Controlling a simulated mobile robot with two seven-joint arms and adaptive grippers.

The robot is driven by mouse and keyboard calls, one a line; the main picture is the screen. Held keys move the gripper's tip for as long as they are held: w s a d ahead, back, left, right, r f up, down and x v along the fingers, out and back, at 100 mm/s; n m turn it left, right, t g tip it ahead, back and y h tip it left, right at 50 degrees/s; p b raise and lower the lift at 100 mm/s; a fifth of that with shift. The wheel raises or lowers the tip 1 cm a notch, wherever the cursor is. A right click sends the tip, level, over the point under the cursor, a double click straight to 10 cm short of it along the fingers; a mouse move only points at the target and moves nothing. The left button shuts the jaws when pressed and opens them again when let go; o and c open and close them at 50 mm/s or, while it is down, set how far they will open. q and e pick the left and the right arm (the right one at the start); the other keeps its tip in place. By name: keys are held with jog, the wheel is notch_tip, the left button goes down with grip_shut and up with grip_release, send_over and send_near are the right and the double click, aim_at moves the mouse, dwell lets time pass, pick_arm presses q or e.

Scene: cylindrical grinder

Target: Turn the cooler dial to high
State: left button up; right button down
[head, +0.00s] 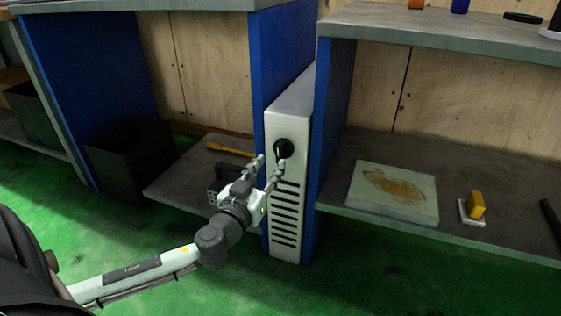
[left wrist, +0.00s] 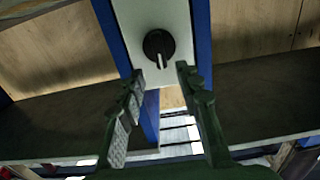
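The cooler (head: 288,190) is a tall, narrow white unit with dark vent slots, standing between two blue panels. Its black round dial (head: 284,148) is on the upper front face. In the left wrist view the dial (left wrist: 159,46) shows a light pointer mark toward its lower edge. My left gripper (head: 268,160) is open in front of the cooler, its fingers close to the dial. In the left wrist view the open fingers (left wrist: 158,82) lie below the dial, with nothing between them. Whether a finger touches the dial cannot be told. My right gripper is not in view.
A shelf on the right holds a flat box (head: 393,193) and a yellow-handled brush (head: 474,206). A black bin (head: 130,158) stands at the left. A yellow tool (head: 228,149) lies on the low left shelf. Blue panels stand close on both sides of the cooler.

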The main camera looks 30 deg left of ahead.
aim_at(278, 152)
pick_arm(q)
jog(key=x, duration=0.6)
jog(key=shift+w+a, duration=0.2)
grip_shut()
